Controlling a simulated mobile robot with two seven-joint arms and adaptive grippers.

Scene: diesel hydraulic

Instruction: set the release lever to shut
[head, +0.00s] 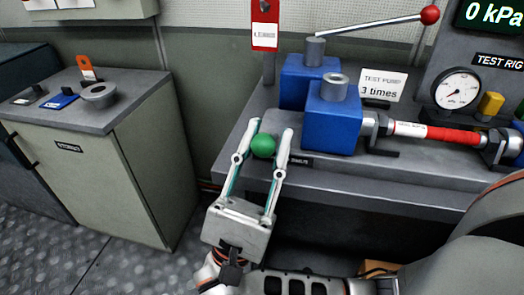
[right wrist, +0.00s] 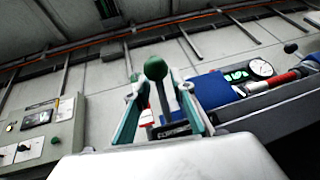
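The release lever shows as a green ball knob (head: 263,146) at the front left of the blue pump in the head view. In the right wrist view the green knob (right wrist: 156,68) stands on a dark stalk. My right gripper (head: 271,128) is open, with its two fingers on either side of the knob. In the head view the knob sits close to the left finger, with a small gap to the right one; I cannot tell whether they touch. The fingers also flank the lever in the right wrist view (right wrist: 157,92). The lever's base is mostly hidden. My left gripper is not in view.
The blue pump (head: 333,122) stands right of the knob, with a long red-tipped handle (head: 430,15) above it. A red tag (head: 264,30) stands behind. A grey cabinet (head: 110,170) is at left.

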